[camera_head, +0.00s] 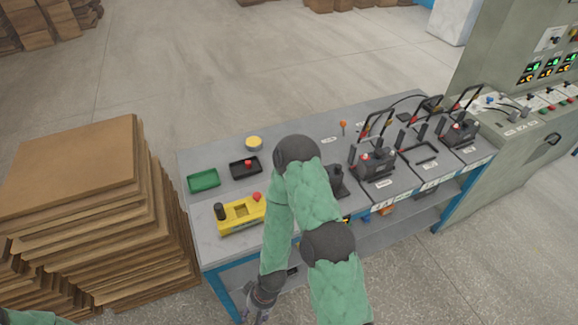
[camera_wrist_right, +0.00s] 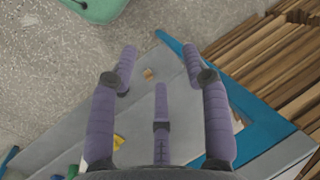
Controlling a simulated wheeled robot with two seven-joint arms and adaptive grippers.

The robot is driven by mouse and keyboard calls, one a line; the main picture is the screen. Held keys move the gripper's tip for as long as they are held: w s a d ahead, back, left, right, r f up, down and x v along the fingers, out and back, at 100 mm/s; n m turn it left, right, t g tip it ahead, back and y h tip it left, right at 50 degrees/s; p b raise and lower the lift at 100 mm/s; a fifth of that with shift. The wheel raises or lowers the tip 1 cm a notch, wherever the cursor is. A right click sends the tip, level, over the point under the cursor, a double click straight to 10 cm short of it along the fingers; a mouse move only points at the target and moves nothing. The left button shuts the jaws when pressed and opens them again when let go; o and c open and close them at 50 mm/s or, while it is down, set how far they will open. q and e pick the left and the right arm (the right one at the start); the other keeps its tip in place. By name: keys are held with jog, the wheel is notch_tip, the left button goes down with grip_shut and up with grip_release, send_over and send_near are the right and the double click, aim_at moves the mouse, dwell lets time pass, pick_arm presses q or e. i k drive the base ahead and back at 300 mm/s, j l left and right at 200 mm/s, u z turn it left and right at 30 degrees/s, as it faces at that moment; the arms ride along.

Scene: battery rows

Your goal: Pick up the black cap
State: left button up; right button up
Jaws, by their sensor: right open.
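A small black upright cap-like piece (camera_head: 220,211) stands at the left end of a yellow block (camera_head: 241,214) on the grey workbench; I take it to be the black cap. The yellow block also has a red knob (camera_head: 257,197) at its right end. My right gripper (camera_head: 258,316) hangs low in front of the bench at the bottom of the head view, apart from the cap. In the right wrist view its purple fingers (camera_wrist_right: 158,68) are spread and empty. The cap cannot be made out there. My left gripper is out of view.
A green tray (camera_head: 203,181), a black tray (camera_head: 246,168) with a red piece and a yellow round piece (camera_head: 254,143) are on the bench (camera_head: 300,132). Battery units with cables (camera_head: 376,162) fill its right side. Stacked cardboard (camera_head: 75,180) stands close to the left.

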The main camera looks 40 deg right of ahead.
aim_at(338, 168)
jog(key=z, duration=1.75)
